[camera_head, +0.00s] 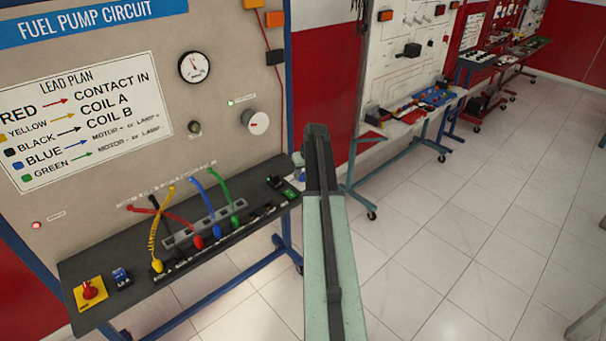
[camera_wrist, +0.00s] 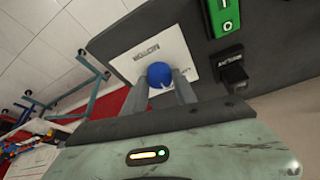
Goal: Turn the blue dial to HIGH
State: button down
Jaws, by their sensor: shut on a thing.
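The blue dial (camera_wrist: 159,74) sits on a white label plate (camera_wrist: 140,50) on the dark shelf of the fuel pump trainer. My gripper (camera_wrist: 171,82) is shut on the dial, with one finger on each side of it in the wrist view. The small print on the plate is turned and too blurred to read, so I cannot tell which setting the dial points to. In the head view my arm hides most of the dial and the gripper's tips at the shelf's right end.
A green switch (camera_wrist: 224,16) and a black switch (camera_wrist: 234,76) are close beside the dial. Several coloured leads rise from the shelf (camera_head: 215,255), with a red knob (camera_head: 89,290) at its left end. Other trainer benches (camera_head: 400,125) stand behind; the tiled floor (camera_head: 480,220) on the right is clear.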

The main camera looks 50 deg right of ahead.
jog(key=m+h, duration=0.1)
jog(key=m, duration=0.2)
jog(key=m+g+h, duration=0.1)
jog(key=m, duration=0.2)
jog(key=shift+w+a+m+g, duration=0.15)
jog(key=shift+a+m+g, duration=0.05)
jog(key=shift+m+g, duration=0.1)
jog(key=m+g, duration=0.1)
jog(key=m, duration=0.1)
jog(key=m+h, duration=0.1)
jog(key=m, duration=0.2)
jog(key=shift+w+g, duration=0.1)
jog(key=shift+g, duration=0.3)
jog(key=shift+m, duration=0.3)
jog(key=c, duration=1)
grip_release()
jog(key=shift+r, duration=0.15)
